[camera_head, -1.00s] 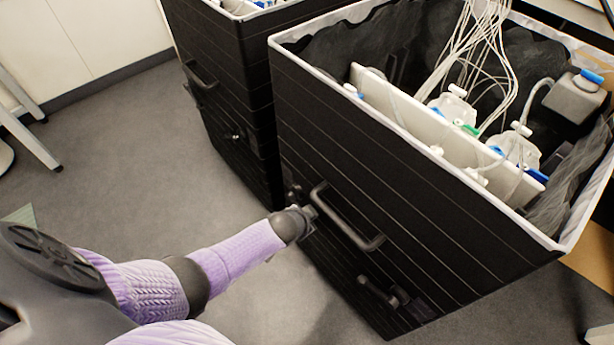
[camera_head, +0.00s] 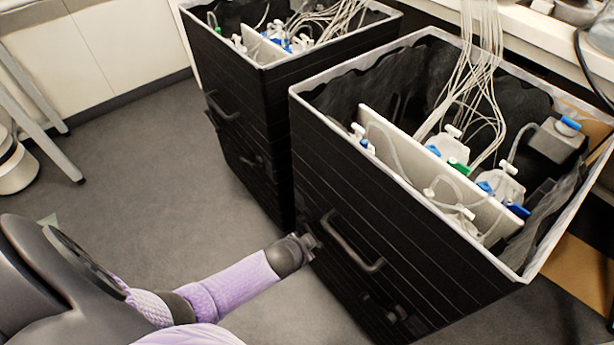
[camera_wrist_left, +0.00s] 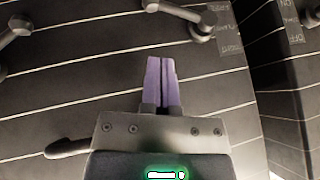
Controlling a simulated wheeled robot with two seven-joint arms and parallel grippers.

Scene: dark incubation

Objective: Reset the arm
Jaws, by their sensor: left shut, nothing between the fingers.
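My left gripper (camera_head: 306,243) is at the end of the purple-sleeved arm, close to the left end of the curved handle (camera_head: 352,246) on the near black box (camera_head: 400,225). In the left wrist view its two purple fingers (camera_wrist_left: 162,85) are together, with nothing between them. They point along the black striped box wall (camera_wrist_left: 60,105). A handle end shows above them at the top of that view (camera_wrist_left: 201,28). Whether the gripper touches the box is unclear. My right gripper is not in view.
The near box is open and holds a white panel (camera_head: 430,165), bottles and tubes. A second black box (camera_head: 235,100) stands behind it to the left, with its own handle (camera_head: 222,108). A metal stand leg (camera_head: 40,115) is at far left. Grey floor (camera_head: 150,170) is clear between.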

